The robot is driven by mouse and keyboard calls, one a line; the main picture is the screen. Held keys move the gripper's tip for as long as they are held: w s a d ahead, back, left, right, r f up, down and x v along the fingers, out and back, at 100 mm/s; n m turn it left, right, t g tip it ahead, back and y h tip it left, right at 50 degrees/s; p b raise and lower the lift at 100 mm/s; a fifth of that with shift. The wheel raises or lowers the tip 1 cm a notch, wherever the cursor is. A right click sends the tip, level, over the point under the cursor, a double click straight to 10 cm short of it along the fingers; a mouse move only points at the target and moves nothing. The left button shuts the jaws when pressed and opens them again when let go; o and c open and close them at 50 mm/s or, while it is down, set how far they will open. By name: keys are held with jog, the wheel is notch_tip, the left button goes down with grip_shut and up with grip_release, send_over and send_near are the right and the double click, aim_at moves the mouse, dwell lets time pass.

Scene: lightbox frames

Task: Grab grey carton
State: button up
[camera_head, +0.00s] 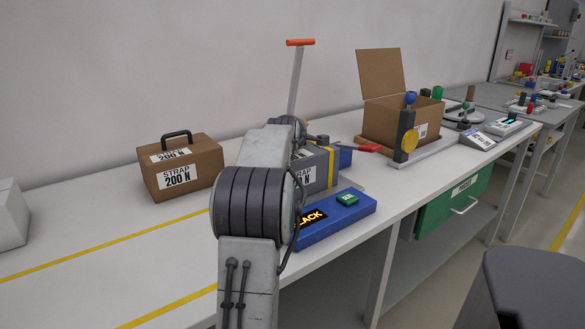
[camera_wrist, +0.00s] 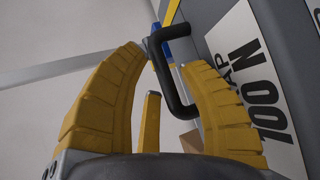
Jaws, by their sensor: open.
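The grey carton (camera_head: 322,160) stands on the bench behind my arm, with a yellow strap and a white label; my arm hides its left part. In the wrist view the grey carton (camera_wrist: 215,18) fills the right side, close up, with a "100 N" label and a black handle (camera_wrist: 168,88). The handle's bar shows between the fingers, and the right finger overlaps the handle loop in the picture. I cannot tell whether they touch. In the head view my gripper is hidden behind my arm.
A brown carton (camera_head: 188,178) with a handle and "200 N" label stands left. A blue box (camera_head: 335,218) with a green block lies at the front edge. An open cardboard box (camera_head: 385,120) stands right. An orange-topped post (camera_head: 297,75) rises behind. The bench front-left is clear.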

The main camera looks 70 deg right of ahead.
jog(key=shift+w+d+f, duration=0.1)
jog(key=shift+d+f, duration=0.1)
jog(key=shift+d, duration=0.2)
jog(key=shift+c, duration=0.2)
grip_shut()
jog(key=shift+r, duration=0.3)
